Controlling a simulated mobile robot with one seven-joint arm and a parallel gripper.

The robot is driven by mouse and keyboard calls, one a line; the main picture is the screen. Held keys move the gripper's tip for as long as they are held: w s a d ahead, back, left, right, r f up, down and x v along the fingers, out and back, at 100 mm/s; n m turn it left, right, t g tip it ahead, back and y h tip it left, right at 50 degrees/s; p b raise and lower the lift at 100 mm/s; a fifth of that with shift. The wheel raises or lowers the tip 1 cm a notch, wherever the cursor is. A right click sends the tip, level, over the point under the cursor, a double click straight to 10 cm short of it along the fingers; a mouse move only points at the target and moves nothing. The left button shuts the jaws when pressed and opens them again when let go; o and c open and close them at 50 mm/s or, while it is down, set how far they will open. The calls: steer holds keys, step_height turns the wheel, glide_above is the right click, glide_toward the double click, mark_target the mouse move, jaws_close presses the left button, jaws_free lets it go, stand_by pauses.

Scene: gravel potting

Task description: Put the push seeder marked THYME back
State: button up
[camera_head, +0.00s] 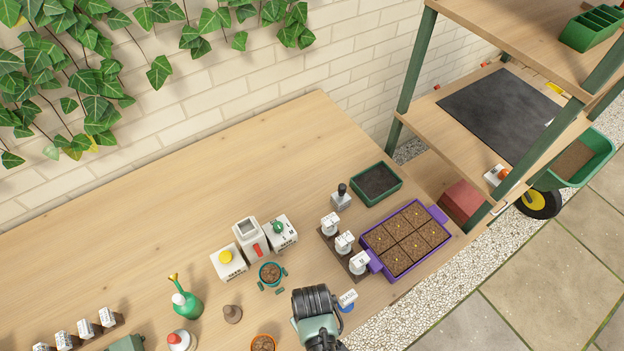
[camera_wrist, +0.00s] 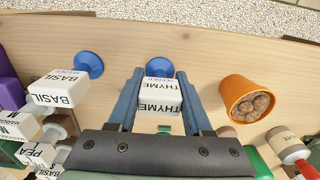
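The THYME seeder (camera_wrist: 160,95) is a white block with black lettering, between the fingers of my gripper (camera_wrist: 160,80) in the wrist view. Both fingers lie against its sides, and my gripper looks shut on it. A blue round part (camera_wrist: 160,66) shows just beyond it. Whether the seeder is off the table cannot be told. In the head view my gripper (camera_head: 320,335) is at the table's front edge and hides this seeder. A seeder marked BASIL (camera_wrist: 60,88) is left of it, with a blue disc (camera_wrist: 89,65). A dark rack (camera_head: 358,268) with several white-topped seeders stands by the purple tray.
A purple tray (camera_head: 370,262) of soil cells stands at the right end of the table. An orange pot (camera_wrist: 240,92) is right of my gripper in the wrist view. White containers (camera_head: 228,263) and a teal pot (camera_head: 270,273) stand mid-table. The table's back left is clear.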

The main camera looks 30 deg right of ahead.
steer(key=o, duration=0.4)
step_height(320, 180, up, 12)
steer(key=shift+r, duration=0.15)
stand_by(0.4)
